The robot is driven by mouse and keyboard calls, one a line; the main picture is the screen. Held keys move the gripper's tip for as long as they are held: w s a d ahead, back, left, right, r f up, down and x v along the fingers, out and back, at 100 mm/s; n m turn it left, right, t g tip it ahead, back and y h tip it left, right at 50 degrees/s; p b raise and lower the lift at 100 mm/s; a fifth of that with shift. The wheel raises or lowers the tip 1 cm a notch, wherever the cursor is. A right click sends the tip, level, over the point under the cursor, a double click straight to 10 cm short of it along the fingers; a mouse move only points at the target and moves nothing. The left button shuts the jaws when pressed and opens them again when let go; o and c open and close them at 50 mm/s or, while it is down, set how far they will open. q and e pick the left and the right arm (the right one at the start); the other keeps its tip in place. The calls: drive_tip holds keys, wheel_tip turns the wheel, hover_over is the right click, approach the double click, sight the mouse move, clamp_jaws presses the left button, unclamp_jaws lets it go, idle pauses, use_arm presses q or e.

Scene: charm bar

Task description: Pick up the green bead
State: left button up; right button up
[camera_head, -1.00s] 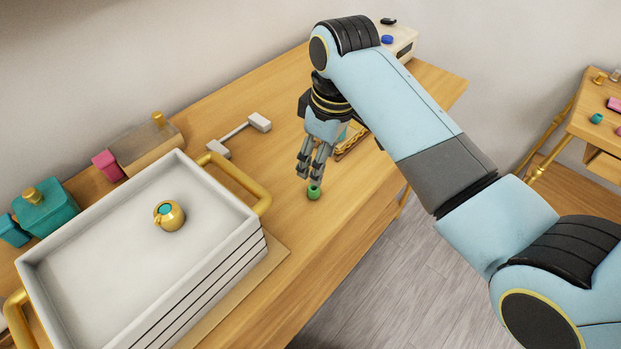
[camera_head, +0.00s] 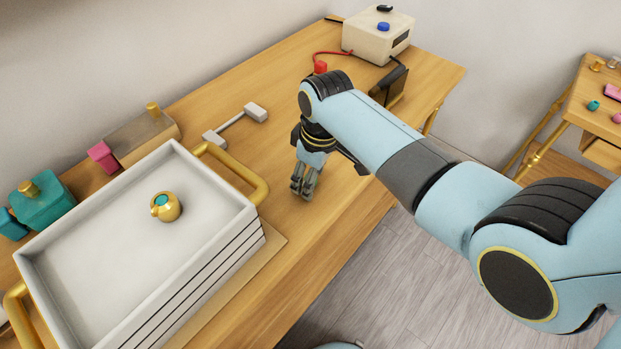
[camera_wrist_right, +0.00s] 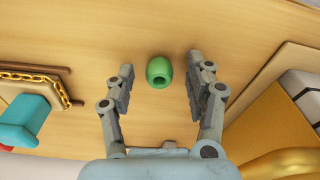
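The green bead (camera_wrist_right: 159,72) is small and round with a dark hole. In the right wrist view it lies on the wooden table between the two fingertips, with a gap on each side. My right gripper (camera_wrist_right: 158,82) is open and empty. In the head view my right gripper (camera_head: 303,192) points down at the table, to the right of the white tray, and the bead is hidden there. My left gripper is not in view.
A white tray (camera_head: 90,215) with gold handles holds a gold ring-like piece (camera_head: 166,206) with a teal centre. A dumbbell-shaped white piece (camera_head: 236,127) lies behind. A beige box (camera_head: 375,40) stands at the back. A teal piece (camera_wrist_right: 25,120) and gold chain (camera_wrist_right: 30,77) lie left in the wrist view.

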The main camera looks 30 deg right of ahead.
drive_tip(key=c, duration=0.9)
